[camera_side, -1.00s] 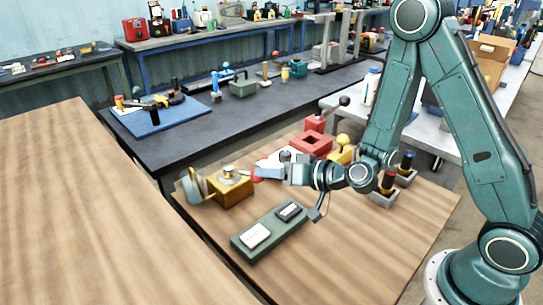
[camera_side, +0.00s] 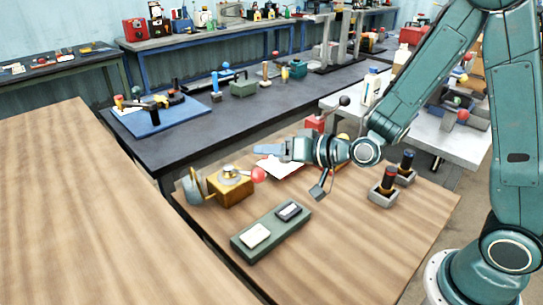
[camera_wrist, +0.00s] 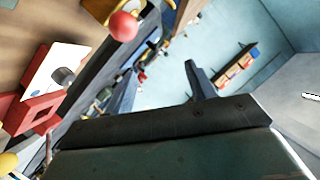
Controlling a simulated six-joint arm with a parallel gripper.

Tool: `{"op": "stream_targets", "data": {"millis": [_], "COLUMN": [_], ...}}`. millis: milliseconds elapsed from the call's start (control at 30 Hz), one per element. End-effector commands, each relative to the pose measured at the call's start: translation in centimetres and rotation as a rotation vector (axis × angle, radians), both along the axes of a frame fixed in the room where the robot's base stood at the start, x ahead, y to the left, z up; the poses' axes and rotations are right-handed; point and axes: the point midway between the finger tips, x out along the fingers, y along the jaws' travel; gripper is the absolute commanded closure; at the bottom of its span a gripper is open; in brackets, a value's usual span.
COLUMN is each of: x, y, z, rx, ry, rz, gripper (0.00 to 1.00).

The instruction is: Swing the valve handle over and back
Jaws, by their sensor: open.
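The valve is a brass-yellow block (camera_side: 232,190) with a round silver top, on the near wooden table in the side view. Its handle ends in a red ball (camera_side: 258,174) pointing right, toward my arm. The red ball also shows near the top of the wrist view (camera_wrist: 124,27), with part of the brass block (camera_wrist: 100,8) beside it. My gripper (camera_side: 258,149) is open and empty. It is above the red ball and apart from it, pointing left.
A grey-green panel with two plates (camera_side: 270,232) lies in front of the valve. A white sheet (camera_side: 280,167) lies behind the ball. A red box (camera_wrist: 35,105) shows in the wrist view. Two dark-handled grey units (camera_side: 384,190) stand to the right. Bare wood surrounds them.

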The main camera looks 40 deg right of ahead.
Motion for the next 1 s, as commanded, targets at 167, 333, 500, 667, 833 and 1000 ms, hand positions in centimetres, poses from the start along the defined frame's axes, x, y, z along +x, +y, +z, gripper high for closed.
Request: {"op": "stream_targets", "data": {"millis": [167, 333, 500, 667, 833, 1000], "x": [0.0, 0.0, 0.0, 0.4, 1.3, 2.3], "y": [0.0, 0.0, -0.1, -0.3, -1.1, -2.3], "z": [0.4, 0.4, 0.4, 0.2, -0.4, -1.1], "rx": [0.0, 0.0, 0.0, -0.006, -0.019, -0.04], "ry": [-0.001, -0.001, 0.0, 0.019, 0.076, 0.162], "rz": [-0.002, -0.002, -0.001, 0.006, 0.03, 0.084], "gripper": [0.44, 0.44, 0.64, 0.95, 1.0, 1.0]}}
